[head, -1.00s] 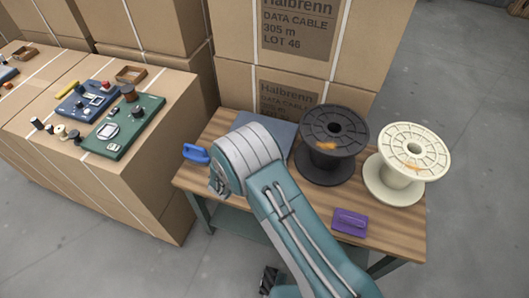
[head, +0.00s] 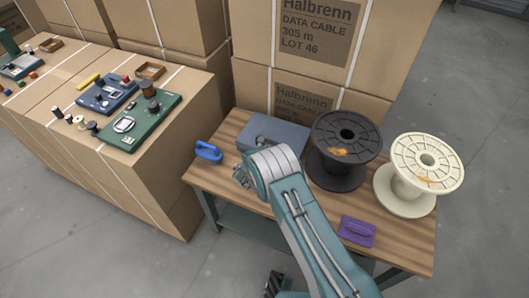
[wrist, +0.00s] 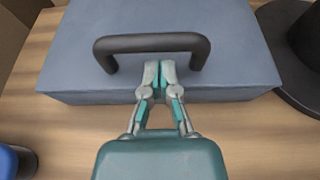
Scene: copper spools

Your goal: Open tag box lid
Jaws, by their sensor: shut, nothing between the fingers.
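The tag box is a blue-grey box (head: 273,131) at the back of the wooden table, in front of the stacked cartons. In the wrist view its flat lid (wrist: 215,20) fills the top of the picture, and the lid looks closed. A dark bar handle (wrist: 150,43) arches along the near edge of the lid. My gripper (wrist: 159,68) is shut and empty, its fingertips just under the handle bar in the picture. I cannot tell whether they touch the handle. In the head view my gripper (head: 241,174) is at the box's near left, partly hidden by my arm.
A black spool (head: 345,172) stands close to the box's right, with a cream spool (head: 405,190) beyond it. A blue handled object (head: 208,152) lies at the table's left end and a purple one (head: 357,230) at the front right. Bare wood (wrist: 60,130) lies before the box.

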